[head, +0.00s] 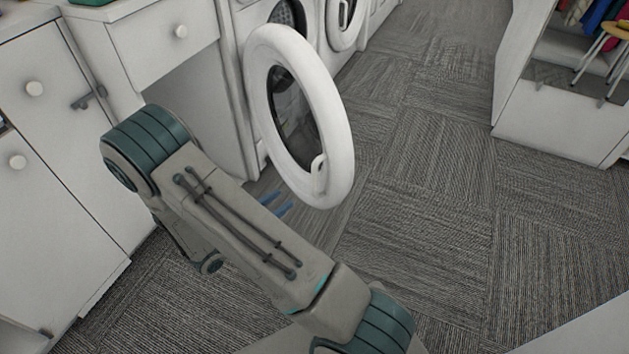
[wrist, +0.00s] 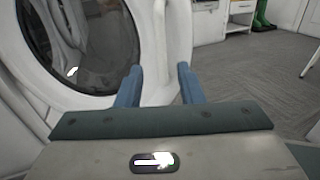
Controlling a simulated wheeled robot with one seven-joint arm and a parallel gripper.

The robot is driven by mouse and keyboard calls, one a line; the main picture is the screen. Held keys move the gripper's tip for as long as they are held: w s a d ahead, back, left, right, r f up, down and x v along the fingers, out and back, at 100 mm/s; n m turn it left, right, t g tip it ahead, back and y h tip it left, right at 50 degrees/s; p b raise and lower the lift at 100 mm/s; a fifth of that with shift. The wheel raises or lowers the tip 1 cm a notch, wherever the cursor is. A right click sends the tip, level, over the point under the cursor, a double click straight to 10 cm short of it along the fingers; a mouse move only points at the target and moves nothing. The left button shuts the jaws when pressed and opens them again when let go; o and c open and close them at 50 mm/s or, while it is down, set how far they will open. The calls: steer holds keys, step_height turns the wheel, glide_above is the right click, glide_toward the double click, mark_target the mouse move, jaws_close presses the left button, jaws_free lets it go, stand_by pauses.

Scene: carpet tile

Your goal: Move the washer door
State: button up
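The washer door (head: 338,135) is a round white ring with dark glass, swung well open from its washer (head: 228,60) in the head view. A small handle (head: 319,173) sits low on its rim. In the wrist view the door (wrist: 155,95) fills the left and middle, with its dark glass at the upper left. My gripper (head: 275,203) is low, just left of the door's lower rim in the head view. In the wrist view its two blue fingers (wrist: 160,69) are apart, with the white rim showing between and beyond them. I cannot tell whether they touch it.
Another front-loading washer (head: 343,22) stands farther along the row. White drawers and cabinets (head: 62,110) line the left. A white shelf unit (head: 552,118) with a stool stands at right. Carpet (head: 425,200) is clear right of the door. Green boots (wrist: 262,15) show far off.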

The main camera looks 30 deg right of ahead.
mark_target(313, 178)
steer(key=b+x, duration=0.2)
steer(key=x, duration=1.1)
steer(key=shift+b, duration=0.35)
steer(key=shift+s, duration=0.1)
steer(key=shift+c, duration=0.3)
jaws_close()
